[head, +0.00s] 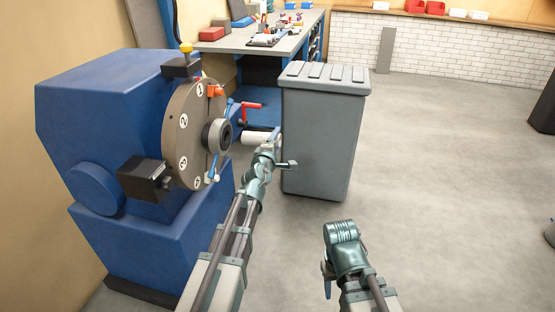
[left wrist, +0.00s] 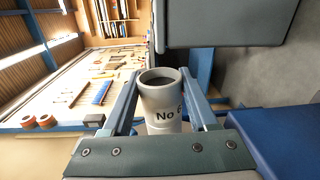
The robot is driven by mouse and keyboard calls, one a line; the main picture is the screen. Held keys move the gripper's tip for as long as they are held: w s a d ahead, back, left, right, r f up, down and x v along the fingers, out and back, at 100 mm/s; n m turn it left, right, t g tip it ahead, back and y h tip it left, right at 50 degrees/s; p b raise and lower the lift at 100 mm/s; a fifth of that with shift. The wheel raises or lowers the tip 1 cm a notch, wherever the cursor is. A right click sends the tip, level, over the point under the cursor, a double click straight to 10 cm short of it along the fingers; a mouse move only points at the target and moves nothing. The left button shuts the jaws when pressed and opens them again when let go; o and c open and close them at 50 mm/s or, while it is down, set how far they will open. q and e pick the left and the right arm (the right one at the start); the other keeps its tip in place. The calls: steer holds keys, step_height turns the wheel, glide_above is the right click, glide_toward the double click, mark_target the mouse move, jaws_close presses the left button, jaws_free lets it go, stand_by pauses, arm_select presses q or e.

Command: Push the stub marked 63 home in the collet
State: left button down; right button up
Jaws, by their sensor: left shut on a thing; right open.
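My left gripper (head: 269,144) is shut on a white cylindrical stub (head: 255,138) and holds it sideways. In the left wrist view the stub (left wrist: 160,98) sits between the two blue fingers. It has a dark hollow end and the lettering "No 6"; the rest of the number is hidden by a finger. The dark ring-shaped collet (head: 219,135) is on the round brown-grey plate of a blue machine. The stub is just to the right of the collet, apart from it in the head view. My right gripper (head: 327,275) is open, low at the front, and mostly hidden behind its wrist.
The blue machine (head: 110,130) stands at left; its plate (head: 180,140) carries numbers, blue levers and an orange piece. A red handle (head: 250,106) is near the stub. A grey lidded bin (head: 322,130) stands close right of my left gripper.

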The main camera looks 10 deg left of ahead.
mark_target(242, 139)
arm_select(q)
steer(key=shift+s+d+f+m, duration=0.25)
steer(key=shift+s+f+m, duration=0.15)
steer(key=shift+f, duration=0.25)
steer(key=shift+w+a, duration=0.1)
steer(key=shift+a, duration=2.3)
steer(key=shift+a, duration=0.2)
steer(key=shift+a, duration=2.4)
steer(key=shift+w+a, duration=0.1)
steer(key=shift+a, duration=0.9)
steer(key=shift+a, duration=0.35)
steer(key=shift+a, duration=0.5)
steer(key=shift+c, duration=0.5)
jaws_free()
steer(key=shift+r, duration=0.1)
